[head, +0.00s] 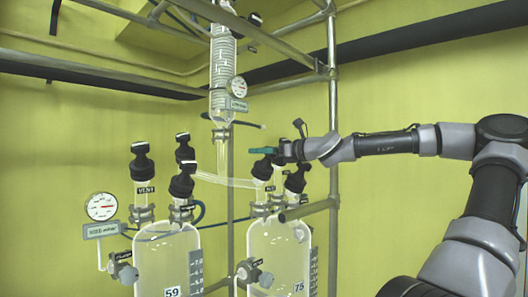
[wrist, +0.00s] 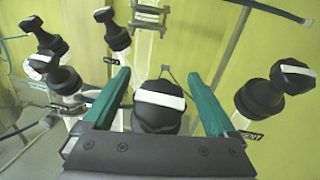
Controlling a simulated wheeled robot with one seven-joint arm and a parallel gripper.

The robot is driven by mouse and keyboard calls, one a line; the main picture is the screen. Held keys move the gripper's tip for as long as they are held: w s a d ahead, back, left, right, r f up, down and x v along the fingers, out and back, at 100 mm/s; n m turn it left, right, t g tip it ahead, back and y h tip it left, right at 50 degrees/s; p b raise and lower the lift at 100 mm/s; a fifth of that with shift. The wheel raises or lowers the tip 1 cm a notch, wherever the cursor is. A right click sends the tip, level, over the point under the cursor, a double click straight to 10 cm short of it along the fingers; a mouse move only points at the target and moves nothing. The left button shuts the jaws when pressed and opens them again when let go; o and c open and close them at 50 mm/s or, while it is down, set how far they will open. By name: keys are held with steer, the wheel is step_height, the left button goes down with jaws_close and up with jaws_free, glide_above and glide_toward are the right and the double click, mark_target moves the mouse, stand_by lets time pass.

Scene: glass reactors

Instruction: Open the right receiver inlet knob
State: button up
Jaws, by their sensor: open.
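My gripper (wrist: 158,74) is open in the wrist view, with its two teal fingers spread to either side of a black knob (wrist: 158,108) with a white bar on top. The bar runs nearly level across the picture, and a gap shows between knob and fingers. In the head view my gripper (head: 262,150) is above the right glass receiver (head: 272,255), marked 75, close to the black valve tops. A black knob (head: 263,168) shows just under the fingers there. I cannot read a label on the knob between the fingers.
Another black knob (wrist: 262,95) stands right of my fingers, and several more stand to the left. The left receiver (head: 165,260), marked 59, carries black knobs too. A steel frame post (head: 333,110) and a glass condenser (head: 222,75) rise behind my gripper.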

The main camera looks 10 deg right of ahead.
mark_target(269, 156)
steer(key=c, duration=1.4)
steer(key=shift+n+g+y, duration=0.3)
steer(key=shift+n+g, duration=0.1)
steer(key=shift+n, duration=0.1)
steer(key=n+g+y, duration=0.1)
steer(key=n, duration=0.1)
steer(key=n+g, duration=0.2)
steer(key=n+g+y, duration=0.1)
steer(key=n+g, duration=0.1)
steer(key=shift+s+a+f+y, duration=0.1)
steer(key=shift+s+a+y, duration=0.2)
steer(key=shift+s+a, duration=0.1)
steer(key=n+g, duration=0.5)
steer(key=s+n+g, duration=0.1)
steer(key=n+g, duration=0.1)
steer(key=g, duration=0.1)
steer(key=shift+s+f+n+h, duration=0.1)
steer(key=shift+f+n+h, duration=0.2)
steer(key=shift+h, duration=0.1)
steer(key=n+g+h, duration=0.2)
steer(key=n+h, duration=0.1)
steer(key=s+d+n+g+h, duration=0.1)
steer(key=n+g+h, duration=0.1)
steer(key=n+h, duration=0.1)
steer(key=f+n+g+h, duration=0.1)
steer(key=n+g+h, duration=0.1)
steer(key=n+h, duration=0.1)
steer(key=shift+s+d+f+n+g, duration=0.1)
steer(key=shift+s+d+n+g, duration=0.2)
steer(key=shift+n, duration=0.6)
